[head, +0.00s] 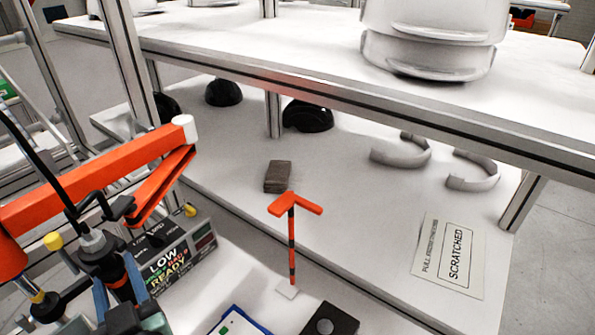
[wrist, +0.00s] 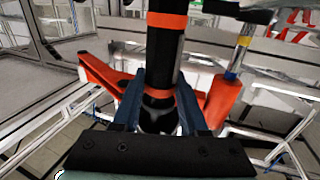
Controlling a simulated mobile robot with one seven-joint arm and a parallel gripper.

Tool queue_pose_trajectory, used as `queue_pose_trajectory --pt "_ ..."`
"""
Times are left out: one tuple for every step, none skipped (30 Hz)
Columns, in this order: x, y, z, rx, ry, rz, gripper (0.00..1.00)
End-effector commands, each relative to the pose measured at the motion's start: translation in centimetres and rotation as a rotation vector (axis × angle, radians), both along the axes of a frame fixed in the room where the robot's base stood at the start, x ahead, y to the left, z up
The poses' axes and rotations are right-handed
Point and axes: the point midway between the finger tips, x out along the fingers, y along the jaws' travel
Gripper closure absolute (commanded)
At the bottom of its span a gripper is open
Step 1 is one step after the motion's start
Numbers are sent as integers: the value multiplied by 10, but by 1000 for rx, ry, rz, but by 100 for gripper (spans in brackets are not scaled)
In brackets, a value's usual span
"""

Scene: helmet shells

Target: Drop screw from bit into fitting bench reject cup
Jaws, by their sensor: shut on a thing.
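My gripper (head: 117,285) is at the lower left in the head view. It is shut on a black screwdriver with orange bands (wrist: 165,50), which stands between the two blue-grey fingers (wrist: 160,103) in the wrist view. The driver's bit and any screw on it are hidden in both views. A dark square piece with a round top feature (head: 327,322) lies at the bottom edge of the head view; I cannot tell whether it is the reject cup. No other cup shows clearly.
An orange jointed arm (head: 90,175) reaches across the left side by the driver. A box with a "LOW READY" display (head: 170,262) stands beside my gripper. A red T-topped striped post (head: 292,240) rises mid-view. Behind is a shelf rack (head: 320,95) with helmet shells and a "SCRATCHED" sign (head: 450,254).

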Motion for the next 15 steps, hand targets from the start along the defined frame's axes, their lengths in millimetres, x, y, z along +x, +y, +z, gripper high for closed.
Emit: queue_pose_trajectory --pt "0 0 -3 -4 5 0 100" --pt "0 0 -3 -4 5 0 100" --pt "0 0 -3 -4 5 0 100" --pt "0 0 -4 -4 5 0 100" --pt "0 0 -4 -4 5 0 100" --pt "0 0 -4 -4 5 0 100" --pt "0 0 -5 -4 5 0 100" --pt "0 0 -5 -4 5 0 100" --pt "0 0 -6 -4 5 0 100" --pt "0 0 -6 -4 5 0 100" --pt "0 0 -6 -4 5 0 100" --pt "0 0 -7 -4 5 0 100" --pt "0 0 -7 -4 5 0 100" --pt "0 0 -7 -4 5 0 100" --pt "0 0 -8 -4 5 0 100"
